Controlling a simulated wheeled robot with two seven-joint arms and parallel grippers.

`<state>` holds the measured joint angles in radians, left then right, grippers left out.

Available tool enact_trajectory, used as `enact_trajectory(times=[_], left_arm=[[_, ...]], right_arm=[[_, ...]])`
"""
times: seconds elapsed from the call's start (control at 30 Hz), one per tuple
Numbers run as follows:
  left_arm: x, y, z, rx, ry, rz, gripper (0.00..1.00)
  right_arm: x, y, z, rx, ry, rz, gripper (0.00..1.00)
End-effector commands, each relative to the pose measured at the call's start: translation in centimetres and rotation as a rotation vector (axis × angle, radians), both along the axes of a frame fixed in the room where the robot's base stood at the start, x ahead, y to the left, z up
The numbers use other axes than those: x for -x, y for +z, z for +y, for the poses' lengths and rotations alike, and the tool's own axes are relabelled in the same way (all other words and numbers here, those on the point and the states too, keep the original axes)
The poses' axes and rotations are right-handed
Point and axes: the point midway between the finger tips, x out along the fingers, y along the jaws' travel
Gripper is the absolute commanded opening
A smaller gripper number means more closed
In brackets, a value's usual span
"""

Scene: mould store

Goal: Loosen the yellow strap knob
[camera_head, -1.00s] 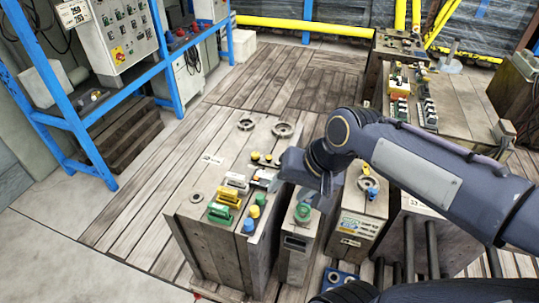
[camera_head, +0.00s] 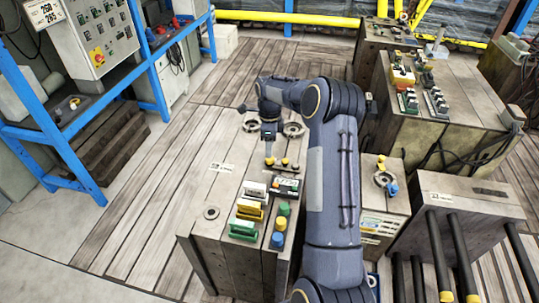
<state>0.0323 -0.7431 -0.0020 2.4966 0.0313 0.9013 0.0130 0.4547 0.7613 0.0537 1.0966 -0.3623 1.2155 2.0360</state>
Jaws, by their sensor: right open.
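Small yellow knobs stand in a short row on top of the wooden mould box (camera_head: 225,185); they are a left one (camera_head: 270,160), a middle one (camera_head: 284,162) and a right one (camera_head: 296,167). A larger yellow knob (camera_head: 279,224) stands nearer me, between a green and a blue one. I cannot tell which is the strap knob. My right gripper (camera_head: 269,152) points down at the row, close over the left small knob. It is open; I cannot tell whether it touches the knob. My left gripper is out of view.
Round metal fittings (camera_head: 292,129) lie behind the gripper. Yellow, white and green blocks (camera_head: 250,211) stand nearer me. A smaller box (camera_head: 384,200) and a box with dark bars (camera_head: 465,200) stand to the right. The plank floor at left is clear.

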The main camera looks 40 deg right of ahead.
Motion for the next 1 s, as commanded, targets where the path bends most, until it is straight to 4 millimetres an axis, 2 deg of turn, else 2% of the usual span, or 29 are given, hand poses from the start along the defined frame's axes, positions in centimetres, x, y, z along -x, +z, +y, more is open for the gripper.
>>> enact_trajectory(times=[0.1,0.3,0.63,1.0], left_arm=[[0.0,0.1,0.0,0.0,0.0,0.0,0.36],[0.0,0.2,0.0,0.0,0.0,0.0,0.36],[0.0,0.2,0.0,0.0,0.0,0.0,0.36],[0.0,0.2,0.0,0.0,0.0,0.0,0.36]], right_arm=[[0.2,-2.1,0.1,-0.001,0.0,0.003,0.5],[0.2,-4.2,0.2,0.0,0.002,0.0,0.5],[0.2,-4.6,0.2,0.0,0.002,-0.001,0.5],[0.2,-4.6,0.2,0.001,0.003,-0.002,0.06]])
